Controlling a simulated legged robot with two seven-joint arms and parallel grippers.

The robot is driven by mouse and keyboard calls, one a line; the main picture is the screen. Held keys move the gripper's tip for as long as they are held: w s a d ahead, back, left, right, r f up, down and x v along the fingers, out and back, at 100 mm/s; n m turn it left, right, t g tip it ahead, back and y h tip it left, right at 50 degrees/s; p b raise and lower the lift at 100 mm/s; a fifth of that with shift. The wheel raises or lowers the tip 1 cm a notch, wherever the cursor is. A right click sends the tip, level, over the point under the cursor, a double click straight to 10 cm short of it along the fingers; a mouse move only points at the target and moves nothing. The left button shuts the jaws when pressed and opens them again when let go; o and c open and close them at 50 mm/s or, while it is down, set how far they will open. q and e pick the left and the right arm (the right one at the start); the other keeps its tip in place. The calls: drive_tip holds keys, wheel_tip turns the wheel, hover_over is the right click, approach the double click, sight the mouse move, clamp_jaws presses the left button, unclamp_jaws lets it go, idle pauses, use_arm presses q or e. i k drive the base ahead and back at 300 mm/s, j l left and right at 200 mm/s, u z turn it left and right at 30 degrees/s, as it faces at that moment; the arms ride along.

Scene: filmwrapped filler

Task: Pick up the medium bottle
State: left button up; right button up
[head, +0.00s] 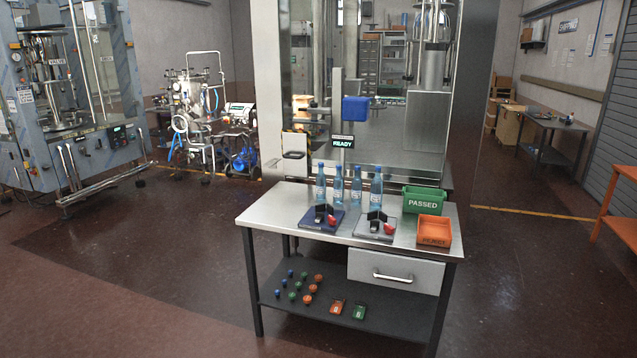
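Several clear blue bottles with white labels stand upright in a row on the steel-topped table (280,205). I cannot tell which one is the medium bottle. Their lower parts are partly hidden by dark items in front. Neither of my grippers is in view.
A blue pad (310,224) and a grey pad (362,233) hold black and red items before the bottles. A green PASSED bin (424,203) and an orange reject bin (434,234) stand at right. A machine (280,120) stands behind. The floor in front is clear.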

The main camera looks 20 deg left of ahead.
sight(320, 178)
drive_tip(key=i+j, duration=0.25)
drive_tip(key=j, duration=0.2)
drive_tip(key=i+j, duration=0.25)
drive_tip(key=j, duration=0.15)
drive_tip(key=i+j, duration=0.25)
drive_tip(key=j, duration=0.2)
drive_tip(key=i+j, duration=0.25)
drive_tip(key=j, duration=0.2)
drive_tip(key=i+j, duration=0.25)
drive_tip(key=j, duration=0.15)
